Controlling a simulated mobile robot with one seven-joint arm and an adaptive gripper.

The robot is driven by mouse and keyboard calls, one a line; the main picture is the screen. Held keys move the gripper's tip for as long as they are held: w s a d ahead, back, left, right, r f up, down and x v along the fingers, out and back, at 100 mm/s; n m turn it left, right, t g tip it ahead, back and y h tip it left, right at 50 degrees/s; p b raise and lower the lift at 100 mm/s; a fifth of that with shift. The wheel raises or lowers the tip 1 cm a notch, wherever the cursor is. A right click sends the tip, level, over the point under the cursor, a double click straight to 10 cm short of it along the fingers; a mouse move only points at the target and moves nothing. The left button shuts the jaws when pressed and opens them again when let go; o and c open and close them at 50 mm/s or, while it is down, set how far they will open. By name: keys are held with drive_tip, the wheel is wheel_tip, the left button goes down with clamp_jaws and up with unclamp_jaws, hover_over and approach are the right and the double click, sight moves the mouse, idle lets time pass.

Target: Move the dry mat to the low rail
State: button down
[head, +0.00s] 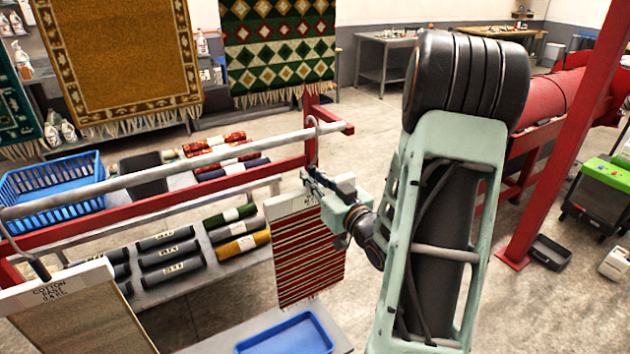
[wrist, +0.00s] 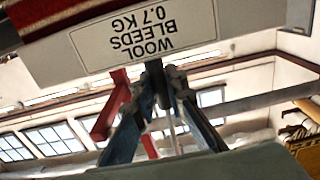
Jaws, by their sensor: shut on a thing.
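A red mat with pale stripes (head: 308,258) hangs from a white header bar (head: 292,203). In the wrist view its label (wrist: 145,35) reads upside down "WOOL BLEEDS 0.7 KG". My gripper (head: 314,180) is shut at the top of this header, where a hook (head: 312,130) rises toward the end of a grey rail (head: 200,165). I cannot tell whether the hook bears on the rail. The fingertips (wrist: 158,70) meet at the header's edge. A second mat, labelled "COTTON EASY 0.4 KG" (head: 60,300), hangs at the lower left. No view shows which mat is dry.
A red beam (head: 150,212) runs below the grey rail. A blue tray (head: 285,335) is below the striped mat. A red post (head: 560,130) stands right; open floor (head: 385,120) lies behind.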

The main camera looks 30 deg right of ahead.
drive_tip(key=shift+w+a+b, duration=0.1)
drive_tip(key=shift+w+b, duration=0.55)
drive_tip(key=shift+w, duration=1.55)
drive_tip(key=shift+r, duration=0.1)
